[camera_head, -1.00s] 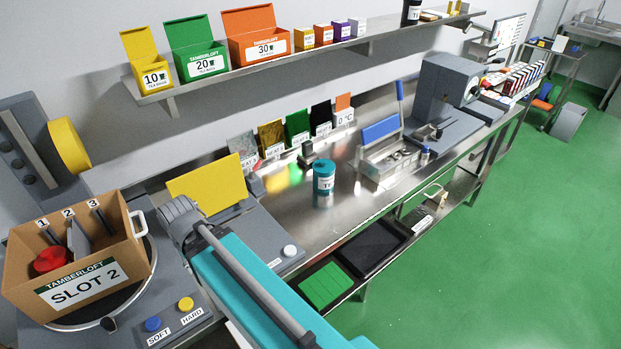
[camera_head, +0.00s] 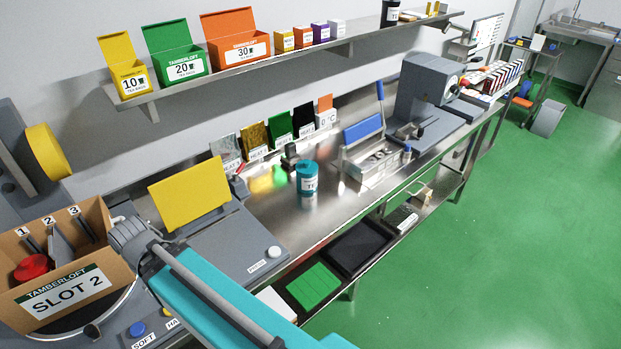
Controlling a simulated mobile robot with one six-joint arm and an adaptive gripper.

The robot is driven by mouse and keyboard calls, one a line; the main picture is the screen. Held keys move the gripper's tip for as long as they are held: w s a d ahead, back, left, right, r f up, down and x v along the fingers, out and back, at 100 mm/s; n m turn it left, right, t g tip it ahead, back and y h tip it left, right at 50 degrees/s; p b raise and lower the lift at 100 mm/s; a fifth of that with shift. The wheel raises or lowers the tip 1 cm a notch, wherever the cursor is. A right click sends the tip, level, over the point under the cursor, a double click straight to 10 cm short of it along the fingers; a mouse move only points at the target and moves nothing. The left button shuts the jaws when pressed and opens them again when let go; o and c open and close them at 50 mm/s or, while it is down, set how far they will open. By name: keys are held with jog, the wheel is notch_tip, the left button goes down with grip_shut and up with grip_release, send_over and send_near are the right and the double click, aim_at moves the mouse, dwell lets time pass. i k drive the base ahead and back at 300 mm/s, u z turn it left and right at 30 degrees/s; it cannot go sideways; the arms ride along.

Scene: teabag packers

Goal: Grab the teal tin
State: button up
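The teal tin (camera_head: 307,178) stands upright on the steel bench, near the middle of the view. It has a teal lid and a white label with dark lettering, only partly readable. My teal and grey arm reaches in from the bottom, its visible end at the lower left, beside the cardboard box. The tin is well to the right of that arm end, with a clear gap. My gripper's fingers cannot be made out in this view.
The grey machine with a yellow panel (camera_head: 189,194) stands between my arm and the tin. A press with a blue handle (camera_head: 362,129) is right of the tin. Colored sample cards (camera_head: 280,132) stand behind it. The cardboard box (camera_head: 74,290) marked SLOT 2 is at lower left.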

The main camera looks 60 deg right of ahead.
aim_at(305, 185)
jog(key=z, duration=0.1)
jog(key=k, duration=1.2)
jog(key=z, duration=1.55)
jog(key=i, duration=1)
jog(key=u, duration=0.05)
